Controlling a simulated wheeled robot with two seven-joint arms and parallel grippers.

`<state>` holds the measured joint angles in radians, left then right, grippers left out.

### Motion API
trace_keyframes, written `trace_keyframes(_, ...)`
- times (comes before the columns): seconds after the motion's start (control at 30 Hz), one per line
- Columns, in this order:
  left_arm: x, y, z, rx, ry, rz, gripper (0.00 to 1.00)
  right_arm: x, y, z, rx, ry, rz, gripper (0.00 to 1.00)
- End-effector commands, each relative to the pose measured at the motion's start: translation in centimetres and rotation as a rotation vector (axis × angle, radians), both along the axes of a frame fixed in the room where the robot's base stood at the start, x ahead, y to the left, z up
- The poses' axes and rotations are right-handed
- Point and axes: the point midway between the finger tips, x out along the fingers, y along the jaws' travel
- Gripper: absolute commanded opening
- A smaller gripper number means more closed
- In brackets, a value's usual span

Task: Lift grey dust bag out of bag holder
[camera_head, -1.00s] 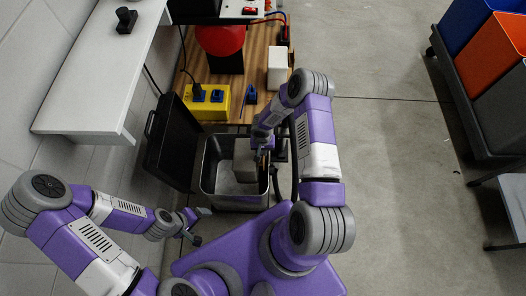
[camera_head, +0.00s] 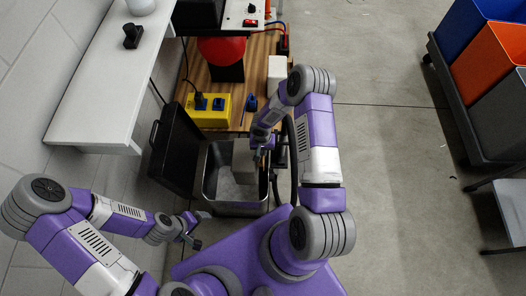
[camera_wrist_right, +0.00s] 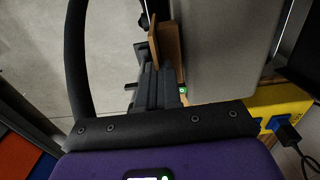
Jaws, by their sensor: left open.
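The grey dust bag (camera_head: 243,160) is a pale grey block standing upright within the outline of the metal bag holder (camera_head: 207,172), an open bin, in the head view. How far its lower end is above the bin floor I cannot tell. My right gripper (camera_head: 265,146) is at the bag's right side. In the right wrist view the bag's grey side (camera_wrist_right: 230,50) fills the upper right. There the right gripper's dark fingers (camera_wrist_right: 158,80) close on the brown collar (camera_wrist_right: 167,42) beside it. My left gripper (camera_head: 195,229) is open and empty, left of and in front of the bin.
A black lid or panel (camera_head: 175,150) stands against the bin's left side. A dark hose (camera_head: 293,160) curves at its right. Behind is a wooden bench with a yellow socket box (camera_head: 208,108). A white shelf (camera_head: 100,90) is at left.

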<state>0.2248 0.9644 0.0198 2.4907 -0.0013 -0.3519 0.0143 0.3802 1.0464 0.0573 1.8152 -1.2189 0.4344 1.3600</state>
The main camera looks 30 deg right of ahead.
Motion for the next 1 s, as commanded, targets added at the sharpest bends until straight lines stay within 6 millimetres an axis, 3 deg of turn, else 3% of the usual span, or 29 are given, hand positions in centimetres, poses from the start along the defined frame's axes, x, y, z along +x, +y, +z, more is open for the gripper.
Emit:
trace_keyframes(0.6,0.0,0.0,2.7,0.000,0.000,0.000,0.85,0.1,0.0,4.9,0.000,-0.002,0.000,0.00)
trace_keyframes(1.0,0.0,0.0,2.9,0.000,0.000,0.000,0.85,0.1,0.0,5.4,0.000,-0.001,0.001,0.00)
